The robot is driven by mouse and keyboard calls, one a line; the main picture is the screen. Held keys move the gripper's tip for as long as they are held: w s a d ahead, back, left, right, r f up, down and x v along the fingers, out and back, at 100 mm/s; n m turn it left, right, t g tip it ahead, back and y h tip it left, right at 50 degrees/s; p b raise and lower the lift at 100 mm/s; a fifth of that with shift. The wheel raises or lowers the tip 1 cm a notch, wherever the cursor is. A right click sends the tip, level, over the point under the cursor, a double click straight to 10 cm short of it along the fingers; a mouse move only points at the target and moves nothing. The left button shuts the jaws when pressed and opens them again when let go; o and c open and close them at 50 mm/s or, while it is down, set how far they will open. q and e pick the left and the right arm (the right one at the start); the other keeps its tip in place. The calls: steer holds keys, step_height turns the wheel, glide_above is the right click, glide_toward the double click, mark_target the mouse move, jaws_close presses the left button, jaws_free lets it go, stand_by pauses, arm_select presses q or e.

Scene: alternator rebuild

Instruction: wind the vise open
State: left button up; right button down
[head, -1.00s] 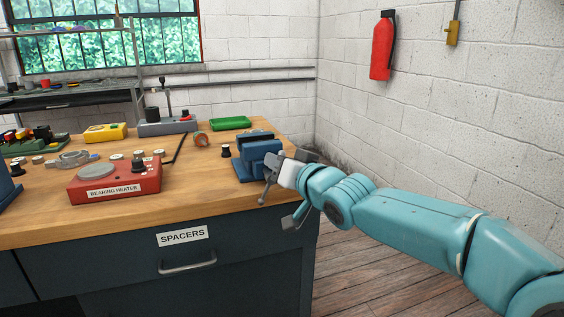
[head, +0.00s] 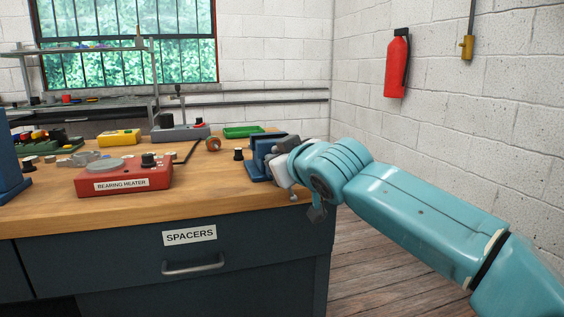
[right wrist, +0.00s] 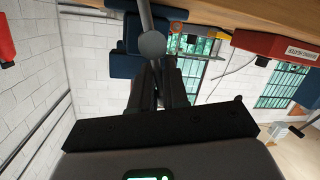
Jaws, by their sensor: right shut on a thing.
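The blue vise (head: 260,158) stands at the right front corner of the wooden bench. It also shows, turned over, in the right wrist view (right wrist: 125,66). Its grey handle bar (head: 291,191) sticks out low beside my right gripper, with a ball end. In the right wrist view the bar's round grey knob (right wrist: 152,44) is just beyond the fingertips. My right gripper (right wrist: 157,70) is shut on the handle. In the head view my wrist hides most of the grip and the screw. How wide the jaws stand is hard to tell. My left gripper is out of view.
A red bearing heater (head: 122,178) sits left of the vise, with a small black-topped part (head: 238,154) between them. A green tray (head: 243,131) lies behind. The bench's right edge (head: 333,190) is just under my arm; open floor lies to the right.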

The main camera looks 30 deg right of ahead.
steer(key=shift+a+r, duration=0.1)
steer(key=shift+r, duration=0.2)
steer(key=c, duration=1.3)
jaws_free()
steer(key=shift+f, duration=0.15)
steer(key=v, duration=1.6)
steer(key=shift+s+p, duration=0.15)
steer(key=shift+p, duration=0.2)
steer(key=shift+a, duration=0.1)
